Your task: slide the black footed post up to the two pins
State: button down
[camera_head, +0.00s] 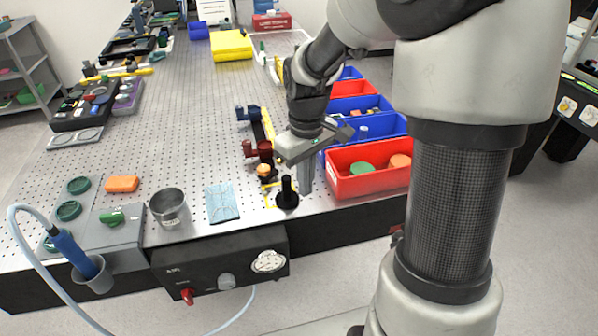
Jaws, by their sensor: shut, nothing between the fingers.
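The black footed post (287,194) stands upright on its round foot on the perforated metal table (200,110), near the front edge. My gripper (306,187) points down just right of the post, its fingers shut and empty. I cannot tell whether the fingers touch the post. Yellow markings (268,186) lie on the table just behind and left of the post. I cannot make out the two pins; they are too small or hidden near the post and gripper.
A red bin (345,187) with green and orange discs stands close right of my gripper, with blue bins behind. A dark red mount and an orange-topped part (264,171) stand behind the post.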

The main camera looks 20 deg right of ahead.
aim_at(286, 188)
notch_tip(286, 188, down, 7)
jog(key=shift+f+b, duration=0.15)
jog(key=shift+b, duration=0.25)
jog(key=w, duration=0.1)
jog(key=w+a, duration=0.1)
jog(key=shift+w+a+r, duration=0.15)
jog(key=shift+w+r, duration=0.05)
jog(key=shift+w, duration=0.1)
jog(key=shift+w+a, duration=0.25)
jog(key=shift+w, duration=0.25)
jog(key=w, duration=0.1)
jog(key=w+a, duration=0.1)
jog(key=w, duration=0.1)
jog(key=shift+a, duration=0.25)
jog(key=shift+s, duration=0.1)
